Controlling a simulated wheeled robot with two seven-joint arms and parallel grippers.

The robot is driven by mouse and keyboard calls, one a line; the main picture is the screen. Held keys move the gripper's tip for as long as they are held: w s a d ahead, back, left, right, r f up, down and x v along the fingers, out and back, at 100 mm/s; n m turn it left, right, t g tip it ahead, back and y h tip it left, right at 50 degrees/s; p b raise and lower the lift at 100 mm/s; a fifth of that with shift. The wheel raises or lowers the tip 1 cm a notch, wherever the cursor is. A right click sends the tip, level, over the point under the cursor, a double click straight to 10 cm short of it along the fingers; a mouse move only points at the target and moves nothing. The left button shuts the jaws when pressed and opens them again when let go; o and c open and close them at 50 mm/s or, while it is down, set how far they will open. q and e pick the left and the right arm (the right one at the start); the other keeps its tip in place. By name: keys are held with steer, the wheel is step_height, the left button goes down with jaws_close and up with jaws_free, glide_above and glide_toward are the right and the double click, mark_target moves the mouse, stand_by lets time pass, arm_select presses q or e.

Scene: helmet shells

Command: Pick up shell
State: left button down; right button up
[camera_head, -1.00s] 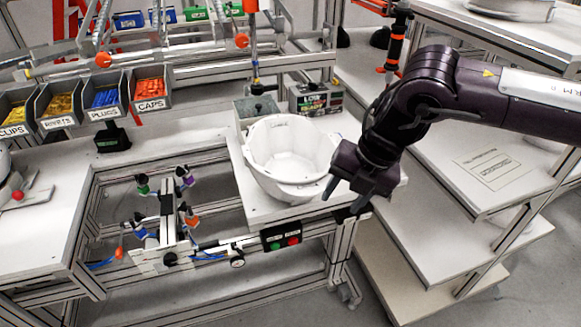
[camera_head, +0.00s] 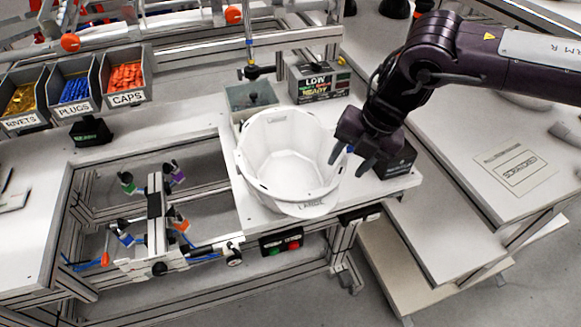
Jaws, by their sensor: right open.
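A white helmet shell (camera_head: 285,165) sits open side up on the white work surface at the middle, with a word on its front lip. My right gripper (camera_head: 348,163) is at the shell's right rim, its fingers pointing down. The fingers are parted, with one finger close to the rim and the other to the right of it. I cannot tell whether a finger touches the shell. My left gripper is not in view.
Bins of rivets, plugs and caps (camera_head: 125,80) stand at the back left. A fixture with coloured clamps (camera_head: 155,215) is left of the shell. A dark box (camera_head: 398,160) stands right of my gripper. A green and red button box (camera_head: 281,243) hangs below the front edge.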

steer(key=shift+p+x, duration=0.85)
steer(key=shift+x, duration=0.1)
steer(key=x, duration=0.2)
steer(key=shift+w+a+f+p, duration=0.15)
steer(key=shift+a+f+p, duration=0.1)
steer(key=shift+p, duration=0.05)
steer(key=shift+w+a+f, duration=0.1)
steer(key=shift+f, duration=0.2)
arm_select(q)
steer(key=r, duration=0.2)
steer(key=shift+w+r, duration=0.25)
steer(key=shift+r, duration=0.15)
arm_select(e)
steer(key=shift+r, duration=0.1)
jaws_close()
